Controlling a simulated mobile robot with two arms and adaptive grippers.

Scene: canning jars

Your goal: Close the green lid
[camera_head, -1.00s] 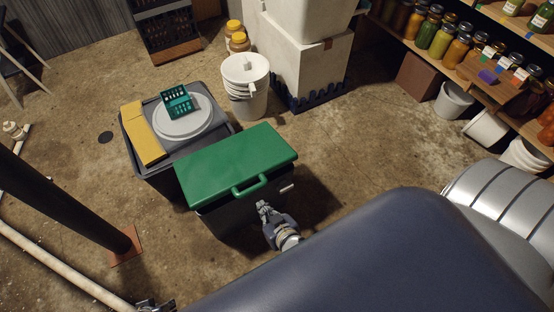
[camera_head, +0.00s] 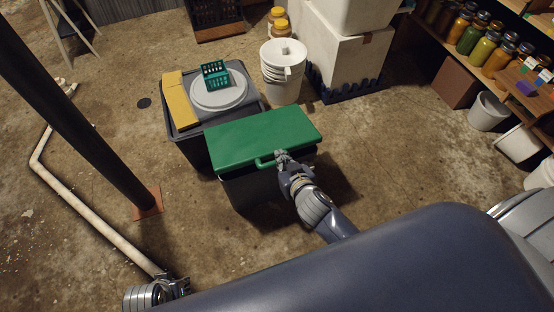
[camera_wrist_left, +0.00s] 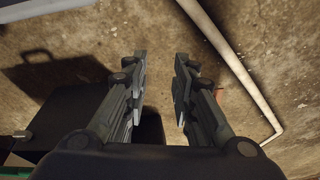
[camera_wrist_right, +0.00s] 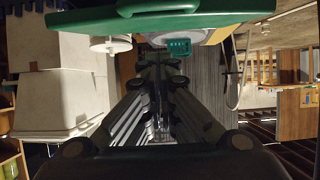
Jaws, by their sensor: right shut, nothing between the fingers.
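The green lid (camera_head: 262,138) lies over a dark bin (camera_head: 250,187) in the head view and looks nearly level. I cannot tell whether it sits fully on the rim. Its green handle (camera_head: 266,161) is on the front edge. My right gripper (camera_head: 283,157) is shut and empty, at the front edge beside the handle's right end; contact is unclear. The lid also shows as a green band across the top of the right wrist view (camera_wrist_right: 230,20). My left gripper (camera_wrist_left: 160,85) is open and empty over the floor; it shows at the head view's bottom left (camera_head: 178,285).
Behind the bin stands a grey tub (camera_head: 192,146) with a round scale (camera_head: 219,92), teal basket (camera_head: 215,74) and yellow box (camera_head: 180,100). White buckets (camera_head: 283,75) stand behind. A dark post (camera_head: 95,120) and white pipe (camera_head: 95,222) are at left. Floor right of the bin is clear.

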